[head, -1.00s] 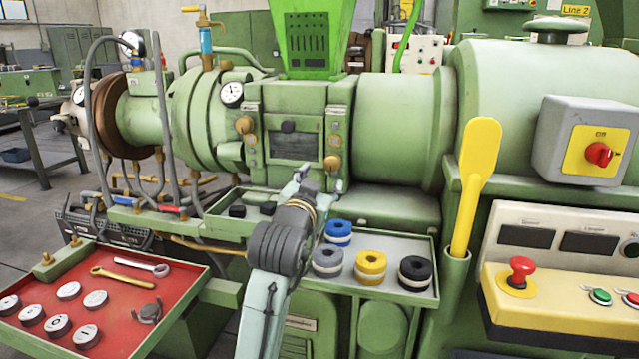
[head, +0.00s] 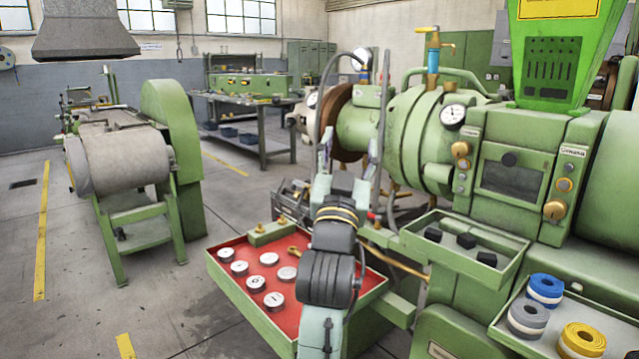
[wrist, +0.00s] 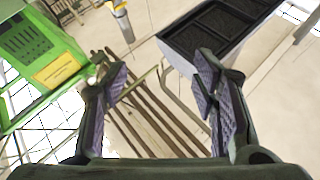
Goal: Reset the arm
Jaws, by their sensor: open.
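My gripper (wrist: 158,90) is open in the wrist view, with its two purple-padded fingers wide apart and nothing between them. In the head view my arm rises over the red tray, and the gripper end (head: 348,152) shows in front of the green extruder (head: 405,130). In the wrist view the fingers point toward a pale floor, with a bright green part (wrist: 45,62) at the left and a grey bin with dark compartments (wrist: 205,35) at the top.
A red tray (head: 240,292) with several round white-topped pieces lies beneath my arm. A green tray with black knobs (head: 465,243) and a tray of coloured rolls (head: 520,335) are at the right. A roller machine (head: 120,165) stands left, with open floor between.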

